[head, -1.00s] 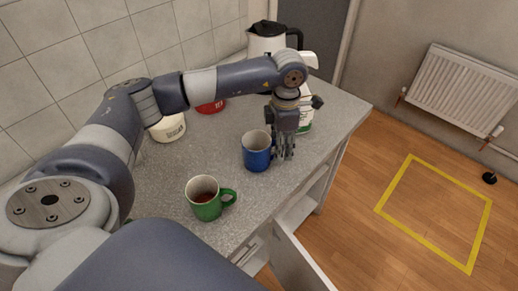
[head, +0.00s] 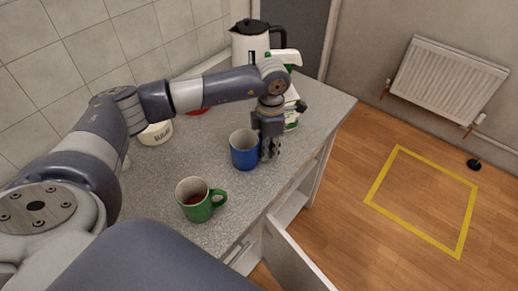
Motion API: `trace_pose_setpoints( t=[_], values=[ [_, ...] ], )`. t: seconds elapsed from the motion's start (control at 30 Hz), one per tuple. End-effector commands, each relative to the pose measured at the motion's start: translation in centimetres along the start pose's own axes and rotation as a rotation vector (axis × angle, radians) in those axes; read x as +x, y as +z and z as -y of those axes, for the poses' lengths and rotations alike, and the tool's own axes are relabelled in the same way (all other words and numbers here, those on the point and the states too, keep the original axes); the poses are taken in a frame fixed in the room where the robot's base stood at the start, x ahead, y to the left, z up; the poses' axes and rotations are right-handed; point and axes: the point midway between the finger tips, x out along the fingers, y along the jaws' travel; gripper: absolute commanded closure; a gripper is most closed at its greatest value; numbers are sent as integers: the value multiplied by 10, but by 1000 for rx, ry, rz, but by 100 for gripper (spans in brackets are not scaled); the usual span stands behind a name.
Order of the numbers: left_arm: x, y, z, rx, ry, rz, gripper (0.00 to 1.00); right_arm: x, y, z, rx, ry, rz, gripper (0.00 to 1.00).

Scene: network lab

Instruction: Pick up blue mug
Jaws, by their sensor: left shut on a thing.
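The blue mug (head: 243,151) stands upright on the grey speckled counter (head: 165,185), toward its front edge. My left gripper (head: 269,155) points down at the mug's right side and is shut on it there. The fingers hide that side of the mug, so its handle cannot be made out. I cannot tell whether the mug's base is clear of the counter. My right gripper is out of view.
A green mug (head: 197,202) with dark liquid stands nearer. A white sugar bowl (head: 156,132), a red thing (head: 197,111) partly behind my arm, a kettle (head: 250,45) and a spray bottle (head: 290,118) stand behind. A cabinet door (head: 292,258) hangs open below the counter.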

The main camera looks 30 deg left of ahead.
Motion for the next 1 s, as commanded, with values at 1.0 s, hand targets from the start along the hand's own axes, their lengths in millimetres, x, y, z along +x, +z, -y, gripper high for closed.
trace_pose_setpoints(
  t=[1.0],
  values=[
    [-38,5,48,4,1,2,100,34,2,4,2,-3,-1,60]
  ],
)
